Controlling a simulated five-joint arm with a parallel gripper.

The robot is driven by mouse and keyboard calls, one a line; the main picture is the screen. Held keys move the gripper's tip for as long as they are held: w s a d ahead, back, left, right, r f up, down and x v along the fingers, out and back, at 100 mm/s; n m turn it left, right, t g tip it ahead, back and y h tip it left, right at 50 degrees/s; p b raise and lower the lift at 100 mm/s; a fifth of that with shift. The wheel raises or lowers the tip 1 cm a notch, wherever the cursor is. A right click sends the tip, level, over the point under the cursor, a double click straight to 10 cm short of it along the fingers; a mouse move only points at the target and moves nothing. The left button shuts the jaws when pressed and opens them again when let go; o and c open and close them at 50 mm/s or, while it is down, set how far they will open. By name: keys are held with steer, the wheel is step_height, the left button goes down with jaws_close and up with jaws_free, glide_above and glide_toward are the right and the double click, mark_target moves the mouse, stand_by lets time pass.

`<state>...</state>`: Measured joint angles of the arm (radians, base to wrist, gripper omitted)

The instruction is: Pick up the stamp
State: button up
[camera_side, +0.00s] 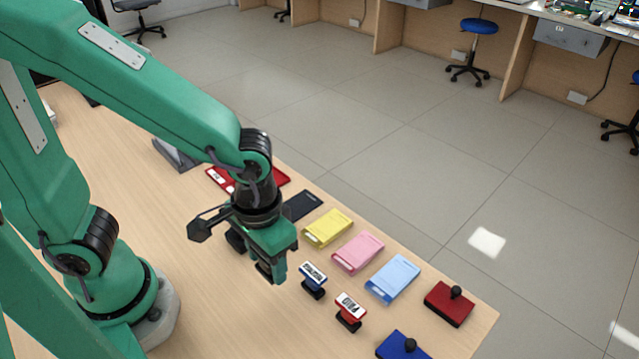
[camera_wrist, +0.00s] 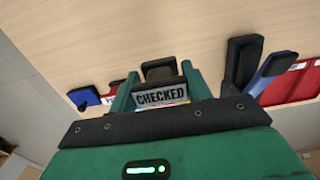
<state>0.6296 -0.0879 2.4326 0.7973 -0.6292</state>
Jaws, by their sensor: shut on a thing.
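My gripper (camera_side: 270,262) points down over the wooden counter in the side view. In the wrist view my gripper (camera_wrist: 160,82) is shut on a stamp (camera_wrist: 162,96) with a grey label reading CHECKED, one green finger on each side. The held stamp's black base (camera_side: 264,273) shows low beside the fingers in the side view; the rest is hidden. I cannot tell whether the base touches the counter. A blue stamp (camera_side: 313,279) with a white label and a red stamp (camera_side: 349,311) marked PAID stand to the right, apart from my gripper.
Yellow (camera_side: 328,228), pink (camera_side: 357,252) and light blue (camera_side: 392,279) flat pads line the counter's far edge. A red block with a black knob (camera_side: 449,303) and a blue one (camera_side: 403,346) sit at the right. A red tray (camera_side: 280,176) lies behind my gripper. The near counter is clear.

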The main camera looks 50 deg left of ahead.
steer(key=shift+s+d+r, duration=0.65)
steer(key=shift+s, duration=0.05)
steer(key=o, duration=0.4)
steer(key=shift+c, duration=1.1)
steer(key=shift+w+d, duration=0.3)
steer(key=shift+w, duration=0.1)
steer(key=w+d+f, duration=0.1)
steer(key=w+d, duration=0.4)
steer(key=w, duration=0.5)
steer(key=w+d+f, duration=0.1)
steer(key=w+d, duration=0.4)
steer(key=w, duration=0.5)
steer(key=shift+w+f, duration=0.25)
steer(key=shift+w, duration=0.05)
